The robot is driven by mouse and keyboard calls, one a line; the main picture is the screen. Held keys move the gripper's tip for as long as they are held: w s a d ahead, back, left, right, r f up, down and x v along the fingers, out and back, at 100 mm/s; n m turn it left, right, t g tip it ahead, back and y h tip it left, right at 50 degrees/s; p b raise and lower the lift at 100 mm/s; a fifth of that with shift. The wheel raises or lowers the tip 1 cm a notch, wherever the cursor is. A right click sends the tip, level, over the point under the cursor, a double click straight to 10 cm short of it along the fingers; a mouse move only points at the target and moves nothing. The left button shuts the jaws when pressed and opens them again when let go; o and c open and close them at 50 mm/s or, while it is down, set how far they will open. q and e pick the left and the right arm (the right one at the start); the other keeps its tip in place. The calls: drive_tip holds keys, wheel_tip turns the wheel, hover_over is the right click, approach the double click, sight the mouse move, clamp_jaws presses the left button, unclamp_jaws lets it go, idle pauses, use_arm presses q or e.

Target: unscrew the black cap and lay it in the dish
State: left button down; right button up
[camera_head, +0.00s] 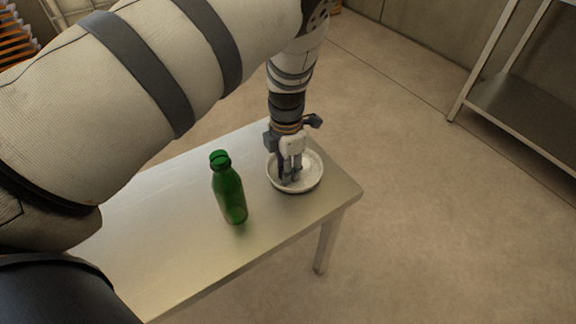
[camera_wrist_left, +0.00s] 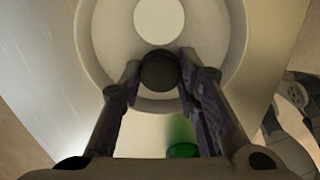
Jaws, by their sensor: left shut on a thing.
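A green bottle (camera_head: 229,189) stands upright on the metal table, its neck bare with no cap on it. A white round dish (camera_head: 312,180) stands to its right, near the table's right end. My left gripper (camera_head: 288,180) points down over the dish, its fingertips at or just above the dish floor. In the left wrist view the black cap (camera_wrist_left: 159,71) is held between the two fingertips, over the dish (camera_wrist_left: 98,30). I cannot tell whether the cap touches the dish. The bottle's green top (camera_wrist_left: 183,151) shows blurred below. My right gripper is not in view.
The metal table (camera_head: 190,265) has free room in front of and to the left of the bottle. A metal shelf (camera_head: 525,105) stands at the right, apart from the table. Open floor lies between them.

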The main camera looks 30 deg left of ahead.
use_arm(q)
drive_tip(key=shift+r, duration=0.15)
drive_tip(key=c, duration=1.5)
unclamp_jaws()
drive_tip(key=shift+f, duration=0.2)
